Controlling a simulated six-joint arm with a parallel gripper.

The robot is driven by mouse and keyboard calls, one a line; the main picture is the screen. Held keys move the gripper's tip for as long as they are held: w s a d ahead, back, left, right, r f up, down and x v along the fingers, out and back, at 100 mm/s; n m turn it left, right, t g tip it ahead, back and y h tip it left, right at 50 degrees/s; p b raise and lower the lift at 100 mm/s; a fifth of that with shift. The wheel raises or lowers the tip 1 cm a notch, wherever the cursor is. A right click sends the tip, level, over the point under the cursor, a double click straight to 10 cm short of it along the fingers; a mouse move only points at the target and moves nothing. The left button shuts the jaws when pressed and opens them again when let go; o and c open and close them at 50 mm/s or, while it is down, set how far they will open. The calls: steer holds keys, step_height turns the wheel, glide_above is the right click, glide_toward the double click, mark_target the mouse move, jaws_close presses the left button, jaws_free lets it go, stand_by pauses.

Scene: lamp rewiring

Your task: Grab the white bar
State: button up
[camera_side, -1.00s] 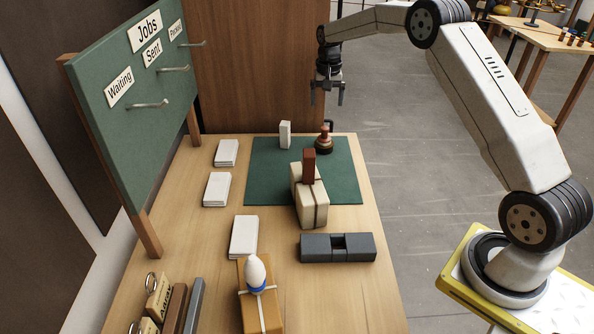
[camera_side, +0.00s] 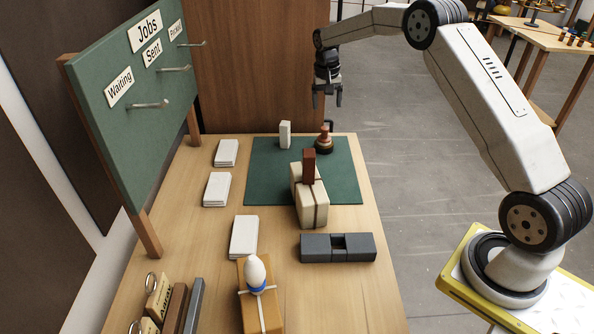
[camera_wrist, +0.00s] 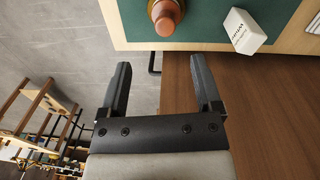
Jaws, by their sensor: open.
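The white bar (camera_side: 285,134) stands upright near the far edge of the green mat (camera_side: 262,185). In the wrist view the white bar (camera_wrist: 245,31) shows at the top right, with small dark print on one face. My gripper (camera_side: 327,104) is open and empty, up in the air beyond the far edge of the bench. In the side view it is above and to the right of the bar. In the wrist view the two fingertips (camera_wrist: 158,62) are spread, with the bar beyond the right finger and apart from it.
A copper-topped stamp (camera_side: 324,140) stands right of the bar. A cream block (camera_side: 308,204) with a brown piece on top is nearer. A grey slotted block (camera_side: 318,248) and white card stacks (camera_side: 227,152) lie around. A green board (camera_side: 130,85) with hooks stands left.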

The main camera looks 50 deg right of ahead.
steer(key=n, duration=0.1)
steer(key=f+n+h, duration=0.1)
steer(key=shift+s+a+f+n+g, duration=0.2)
steer(key=shift+a+f+n+g, duration=0.1)
steer(key=shift+g, duration=0.1)
steer(key=n, duration=0.1)
steer(key=f+n+h, duration=0.1)
steer(key=n+h, duration=0.1)
steer(key=shift+s+a+f+n, duration=0.1)
steer(key=shift+a+f+n, duration=0.1)
steer(key=shift+a+n, duration=0.1)
steer(key=n+h, duration=0.1)
steer(key=n, duration=0.1)
steer(key=f+n+h, duration=0.1)
steer(key=n, duration=0.1)
steer(key=shift+a+h, duration=0.3)
steer(key=w+a+n+h, duration=0.1)
steer(key=n+h, duration=0.1)
steer(key=n, duration=0.2)
steer(key=n+t+h, duration=0.3)
steer(key=n+t, duration=0.5)
steer(key=n, duration=1)
glide_toward(284, 124)
steer(key=x, duration=0.3)
steer(key=shift+x, duration=1.25)
steer(key=shift+x, duration=2.6)
